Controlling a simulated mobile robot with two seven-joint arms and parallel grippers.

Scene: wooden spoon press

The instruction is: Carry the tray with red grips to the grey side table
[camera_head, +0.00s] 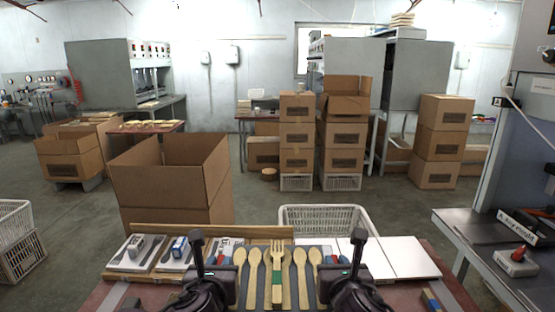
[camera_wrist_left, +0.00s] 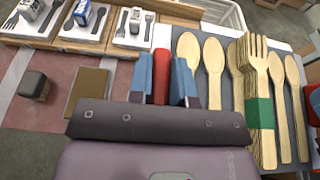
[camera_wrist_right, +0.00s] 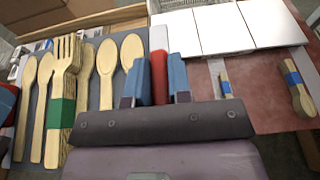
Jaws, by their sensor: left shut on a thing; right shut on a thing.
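The tray (camera_head: 267,290) is a dark grey board in front of me, bearing several wooden spoons and a fork bundle (camera_head: 277,262) with a green band. It lies at the near side of the reddish work table. My left gripper (camera_wrist_left: 161,78) has its blue fingers closed around the left red grip (camera_wrist_left: 162,66). My right gripper (camera_wrist_right: 159,80) is closed the same way around the right red grip (camera_wrist_right: 158,68). In the head view my grippers hide much of both tray ends. A grey metal table (camera_head: 475,226) stands at the right.
Cutlery sets on small boards (camera_head: 150,257) lie left of the tray; white panels (camera_head: 410,257) lie right. Behind are a white basket (camera_head: 325,217) and an open carton (camera_head: 170,180). A red-topped device (camera_head: 516,262) and a sign (camera_head: 518,222) occupy the grey table's right part; its left part looks clear.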

